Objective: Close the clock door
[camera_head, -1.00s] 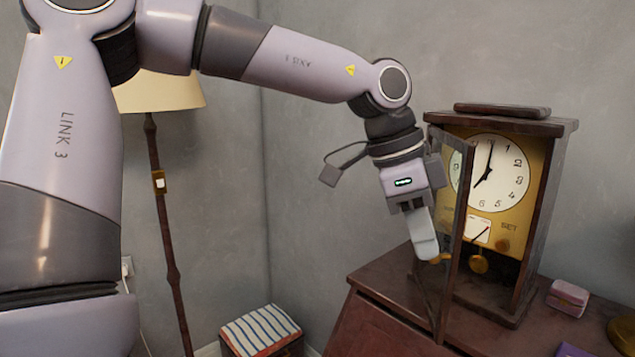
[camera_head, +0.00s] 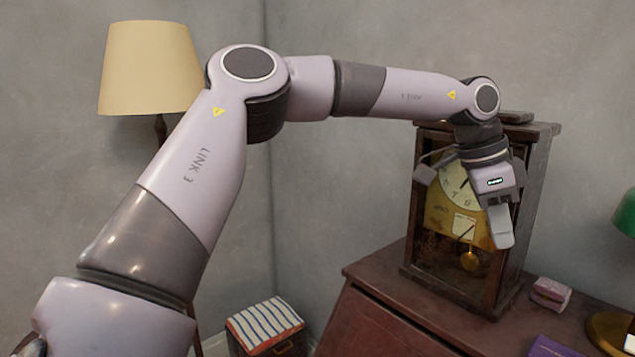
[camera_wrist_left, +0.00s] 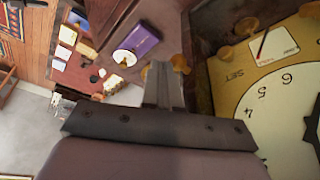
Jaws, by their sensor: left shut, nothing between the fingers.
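The dark wooden clock (camera_head: 534,185) stands upright on the desk, with a gold face and white dial. Its glazed door (camera_head: 413,225) lies across the front, flush or nearly so; I cannot tell whether a small gap is left. My left gripper (camera_head: 502,240) is shut and empty, in front of the door's right side, and covers part of the dial and frame. Whether it touches the door is unclear. In the left wrist view the shut fingers (camera_wrist_left: 163,85) point past the gold face and dial (camera_wrist_left: 285,115). My right gripper is not in view.
The reddish desk (camera_head: 375,275) carries a small pink box (camera_head: 550,293), a purple item (camera_head: 555,347) and a green-shaded lamp (camera_head: 626,212) right of the clock. A floor lamp (camera_head: 150,70) and a striped stool (camera_head: 265,325) stand left. The desk's front left is clear.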

